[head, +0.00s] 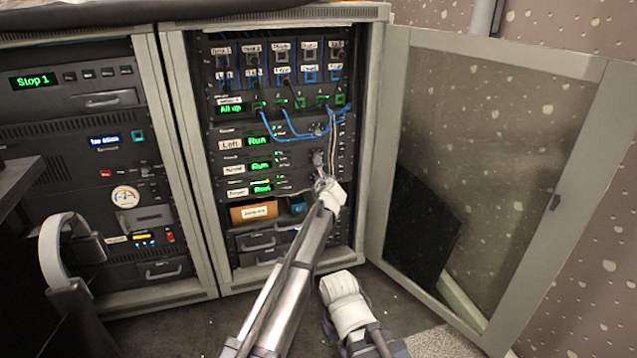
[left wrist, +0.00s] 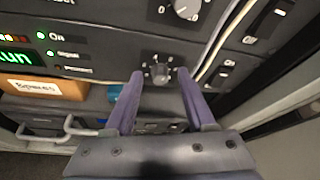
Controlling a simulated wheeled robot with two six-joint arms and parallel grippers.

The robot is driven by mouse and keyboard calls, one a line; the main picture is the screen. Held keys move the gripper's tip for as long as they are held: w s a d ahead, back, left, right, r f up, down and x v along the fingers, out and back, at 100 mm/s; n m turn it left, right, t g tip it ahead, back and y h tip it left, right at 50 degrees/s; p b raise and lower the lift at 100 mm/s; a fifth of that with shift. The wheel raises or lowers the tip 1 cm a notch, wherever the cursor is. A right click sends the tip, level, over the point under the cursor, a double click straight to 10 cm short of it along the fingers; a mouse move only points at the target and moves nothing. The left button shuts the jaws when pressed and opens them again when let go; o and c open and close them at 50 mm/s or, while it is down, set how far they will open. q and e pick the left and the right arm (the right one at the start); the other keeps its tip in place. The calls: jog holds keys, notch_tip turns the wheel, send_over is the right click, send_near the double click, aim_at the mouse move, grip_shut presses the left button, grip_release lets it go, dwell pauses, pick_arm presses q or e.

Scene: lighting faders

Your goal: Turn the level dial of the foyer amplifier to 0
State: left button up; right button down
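The foyer amplifier (head: 237,193) is the lowest of three stacked amplifiers in the middle rack, with a green "Run" display. Its level dial (left wrist: 160,74) is a small dark knob with pale marks around it in the left wrist view; its exact setting is too small to read. In the head view the dial is mostly hidden by my left gripper (head: 322,184). In the left wrist view, the left gripper (left wrist: 160,76) is open, its two purple fingers on either side of the dial with gaps showing. I cannot tell how deep the fingertips reach.
The dial of the amplifier above (left wrist: 187,8) is close over the fingers. Pale cables (left wrist: 222,45) hang just right of the dial. An orange labelled box (head: 254,211) sits below the amplifiers. The open rack door (head: 590,180) stands to the right.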

pick_arm(q)
grip_shut()
dwell(0.3)
dwell(0.3)
jog(key=shift+s+a+f+n+t+h+b, duration=0.15)
jog(key=shift+n+t+h+b, duration=0.25)
jog(key=shift+n+h+b, duration=0.6)
jog(key=shift+w+a+f+n+t+h+b, duration=0.1)
jog(key=shift+n+t+h+b, duration=0.4)
jog(key=shift+n, duration=0.9)
jog(key=shift+o, duration=0.2)
grip_release()
jog(key=shift+s, duration=0.1)
